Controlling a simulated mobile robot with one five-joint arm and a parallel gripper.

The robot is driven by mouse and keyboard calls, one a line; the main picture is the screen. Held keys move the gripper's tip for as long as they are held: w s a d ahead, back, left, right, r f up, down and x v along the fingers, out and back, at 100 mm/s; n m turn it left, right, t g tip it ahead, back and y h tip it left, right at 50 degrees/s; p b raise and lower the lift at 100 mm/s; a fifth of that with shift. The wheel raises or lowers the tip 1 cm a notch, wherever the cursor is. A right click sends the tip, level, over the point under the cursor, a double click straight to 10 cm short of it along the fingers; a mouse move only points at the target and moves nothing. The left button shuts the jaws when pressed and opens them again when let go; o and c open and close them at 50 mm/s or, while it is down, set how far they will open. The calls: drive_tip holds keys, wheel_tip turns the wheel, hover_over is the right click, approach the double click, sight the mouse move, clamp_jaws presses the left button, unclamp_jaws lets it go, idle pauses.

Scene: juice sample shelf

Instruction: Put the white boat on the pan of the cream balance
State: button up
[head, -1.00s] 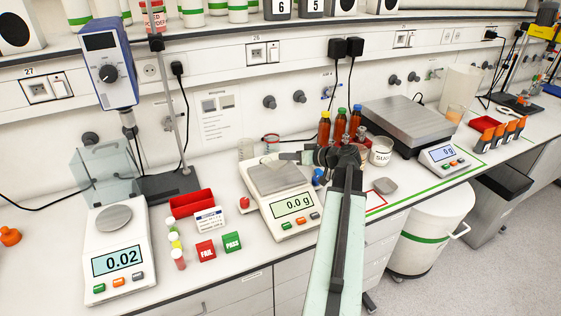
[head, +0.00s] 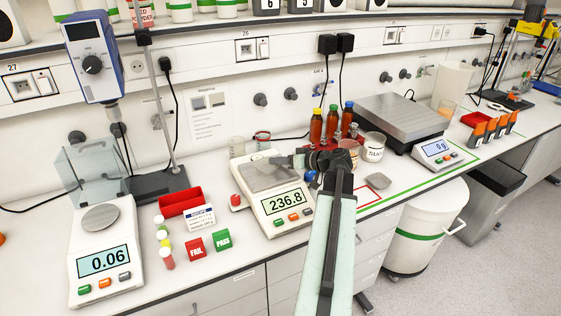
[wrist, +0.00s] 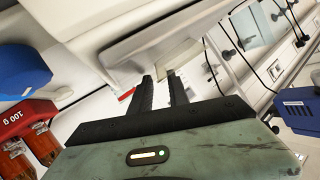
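The cream balance (head: 272,214) stands in the middle of the bench and its display reads 236.8. Its grey pan (head: 272,178) is partly covered by my gripper (head: 281,161), which reaches in from the right, low at the pan's back part. A pale rim, seemingly the white boat (head: 261,161), shows at the pan's back, just left of my gripper's tips. In the wrist view my two dark fingers (wrist: 161,82) point at a pale edge, with a narrow gap between them. I cannot tell whether they grip the boat.
Brown bottles in a red rack (head: 332,125) and a white tub (head: 373,146) stand right of the balance. A red tray (head: 181,203), FAIL block (head: 196,248) and PASS block (head: 222,240) lie left. Another balance (head: 106,255) reads 0.06.

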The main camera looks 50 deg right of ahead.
drive_tip(key=shift+r, duration=0.15)
drive_tip(key=p+v, duration=0.4)
drive_tip(key=v, duration=0.8)
drive_tip(key=shift+s+d, duration=0.1)
